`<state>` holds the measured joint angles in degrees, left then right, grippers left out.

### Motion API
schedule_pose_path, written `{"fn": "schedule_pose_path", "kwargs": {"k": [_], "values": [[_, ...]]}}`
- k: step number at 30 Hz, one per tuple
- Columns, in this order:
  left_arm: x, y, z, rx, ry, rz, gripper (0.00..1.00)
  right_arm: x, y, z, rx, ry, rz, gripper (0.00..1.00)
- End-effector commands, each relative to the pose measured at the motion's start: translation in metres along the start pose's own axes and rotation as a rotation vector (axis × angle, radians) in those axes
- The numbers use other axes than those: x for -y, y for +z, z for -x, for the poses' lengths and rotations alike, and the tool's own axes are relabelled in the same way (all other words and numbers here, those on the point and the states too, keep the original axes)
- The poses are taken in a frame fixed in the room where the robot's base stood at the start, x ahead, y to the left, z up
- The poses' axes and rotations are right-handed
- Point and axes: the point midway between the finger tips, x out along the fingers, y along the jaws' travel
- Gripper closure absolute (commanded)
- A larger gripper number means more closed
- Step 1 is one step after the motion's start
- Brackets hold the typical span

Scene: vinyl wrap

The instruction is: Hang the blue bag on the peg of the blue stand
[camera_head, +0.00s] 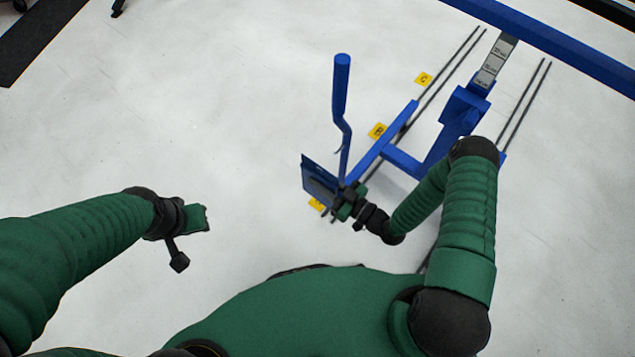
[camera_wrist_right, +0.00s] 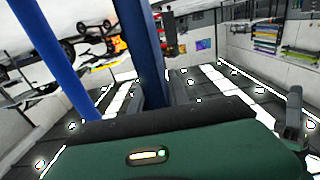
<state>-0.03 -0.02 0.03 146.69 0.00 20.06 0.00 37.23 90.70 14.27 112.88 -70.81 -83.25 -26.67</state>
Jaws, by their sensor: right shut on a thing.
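No bag shape stands out in these frames. A blue bent rod (camera_head: 341,88) with a thick upper end rises upright near a tilted blue panel (camera_head: 311,177). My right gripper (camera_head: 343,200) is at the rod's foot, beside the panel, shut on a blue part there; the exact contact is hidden. The blue stand (camera_head: 405,160) has a low frame and a short upright just right of this gripper. I cannot pick out its peg. My left gripper (camera_head: 204,218) hangs over the floor at the left, touching nothing; its fingers are unclear.
A long blue beam (camera_head: 560,45) crosses the upper right, with a scale-marked post (camera_head: 494,62) below it. Dark floor rails and yellow lettered markers (camera_head: 377,131) lie under the stand. The pale floor at the left and centre is clear. Shelves (camera_wrist_right: 268,35) show far off.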

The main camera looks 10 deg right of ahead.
Motion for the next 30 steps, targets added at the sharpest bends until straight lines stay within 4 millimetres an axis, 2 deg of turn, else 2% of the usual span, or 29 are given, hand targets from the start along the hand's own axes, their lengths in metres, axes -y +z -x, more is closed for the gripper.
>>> {"fn": "schedule_pose_path", "kwargs": {"k": [30], "values": [[0.000, 0.004, -0.018, 0.000, 0.000, 0.001, 0.72, -0.063, 0.001, 0.001, -0.003, 0.000, 0.000, 1.00]]}}
